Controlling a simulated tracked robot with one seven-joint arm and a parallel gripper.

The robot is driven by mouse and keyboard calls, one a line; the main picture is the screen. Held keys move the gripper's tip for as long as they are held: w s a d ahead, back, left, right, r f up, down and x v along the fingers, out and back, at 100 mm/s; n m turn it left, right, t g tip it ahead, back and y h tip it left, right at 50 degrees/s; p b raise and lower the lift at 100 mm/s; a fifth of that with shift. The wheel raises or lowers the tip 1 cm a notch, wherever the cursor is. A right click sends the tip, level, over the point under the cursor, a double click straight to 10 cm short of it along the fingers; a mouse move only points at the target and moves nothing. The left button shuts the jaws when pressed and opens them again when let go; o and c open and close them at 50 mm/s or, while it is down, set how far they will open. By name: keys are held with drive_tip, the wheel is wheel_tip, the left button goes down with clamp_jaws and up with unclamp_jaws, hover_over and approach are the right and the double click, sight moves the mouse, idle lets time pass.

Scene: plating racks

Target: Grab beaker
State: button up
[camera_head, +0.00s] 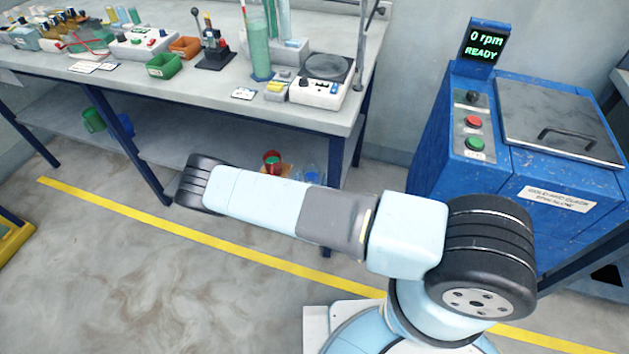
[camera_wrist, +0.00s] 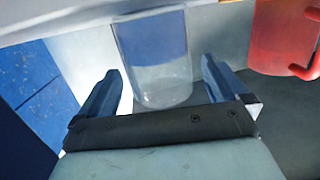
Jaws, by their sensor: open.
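A clear glass beaker (camera_wrist: 162,82) is upright in the middle of the wrist view, with a blue surface showing through it. In the head view a clear vessel, probably the same beaker (camera_head: 312,180), is on the lower shelf under the bench. My gripper (camera_wrist: 162,66) is open, its two blue fingers on either side of the beaker in the wrist view. There are visible gaps on both sides. I cannot tell how deep the beaker sits between the fingers. In the head view my gripper is hidden.
A red mug (camera_wrist: 282,40) stands close on the right in the wrist view; it also shows on the lower shelf (camera_head: 272,158). The bench top (camera_head: 200,92) overhangs this shelf. A blue bench leg (camera_head: 336,160) and a blue machine (camera_head: 540,180) are to the right.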

drive_tip(key=shift+x, duration=0.95)
drive_tip(key=shift+c, duration=0.4)
drive_tip(key=c, duration=1)
drive_tip(key=shift+r, duration=0.1)
